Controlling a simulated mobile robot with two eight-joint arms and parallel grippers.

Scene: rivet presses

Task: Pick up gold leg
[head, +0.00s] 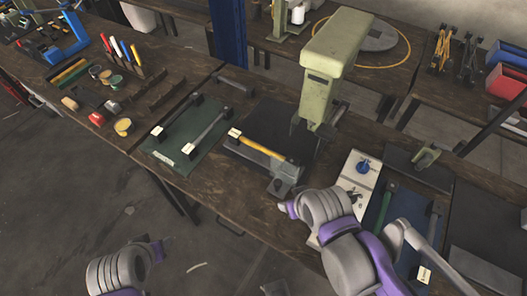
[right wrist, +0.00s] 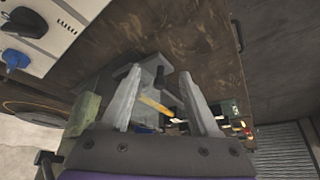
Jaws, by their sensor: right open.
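The gold leg (head: 262,148) lies on a black mat on the wooden bench, with a white tag at its left end and its right end by a grey metal block. In the right wrist view, the gold leg (right wrist: 156,106) shows as a short yellow bar between my fingers, beyond them. My right gripper (right wrist: 160,90) is open with nothing held. In the head view, its purple hand is just in front of the grey block. My left arm is at the bottom left, off the bench; its purple hand end (head: 155,251) shows, but its fingers cannot be made out.
A pale green rivet press (head: 332,65) stands behind the black mat. A green mat (head: 165,147) with dark tagged bars is to the left. A white panel with a blue knob (head: 362,166) is to the right. Markers and small tins lie on the far left.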

